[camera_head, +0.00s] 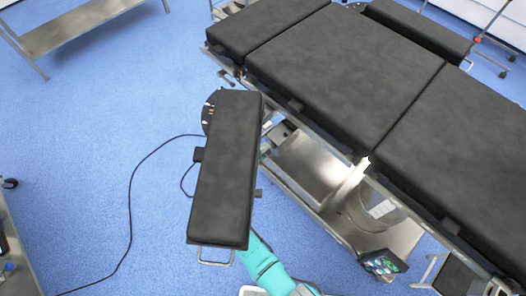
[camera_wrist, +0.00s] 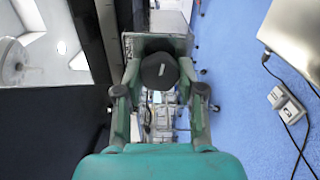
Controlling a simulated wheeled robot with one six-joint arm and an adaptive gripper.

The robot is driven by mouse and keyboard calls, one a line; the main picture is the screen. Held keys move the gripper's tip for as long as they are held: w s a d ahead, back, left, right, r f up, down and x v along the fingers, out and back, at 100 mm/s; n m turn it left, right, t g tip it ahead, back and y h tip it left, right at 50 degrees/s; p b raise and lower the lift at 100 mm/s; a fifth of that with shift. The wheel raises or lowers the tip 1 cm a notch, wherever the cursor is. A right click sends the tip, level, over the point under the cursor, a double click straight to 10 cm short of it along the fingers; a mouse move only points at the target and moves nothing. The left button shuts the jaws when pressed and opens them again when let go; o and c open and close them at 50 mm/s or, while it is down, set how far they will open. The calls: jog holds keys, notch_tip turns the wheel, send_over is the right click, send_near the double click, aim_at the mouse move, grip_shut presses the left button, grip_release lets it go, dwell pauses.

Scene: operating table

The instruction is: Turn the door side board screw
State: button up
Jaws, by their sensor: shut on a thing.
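The side board (camera_head: 228,170) is a long dark padded board sticking out from the side of the operating table in the head view. The screw shows in the wrist view as a round black knob (camera_wrist: 160,68). My gripper (camera_wrist: 159,82) has its two green fingers on either side of this knob and is shut on it. The screw's shaft is hidden behind the knob and fingers. In the head view my teal arm reaches under the near end of the board, and the board hides my gripper and the screw.
The operating table (camera_head: 340,75) with dark pads fills the upper right, over a metal base (camera_head: 310,165). A hand control (camera_head: 383,263) is at its near side. A black cable (camera_head: 131,215) lies on the blue floor at left. A metal cart (camera_head: 75,25) stands farther back.

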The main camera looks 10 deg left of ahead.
jog(key=shift+f+n, duration=0.15)
jog(key=shift+n, duration=3.45)
jog(key=o, duration=1.1)
jog(key=shift+o, duration=0.2)
jog(key=v, duration=1.2)
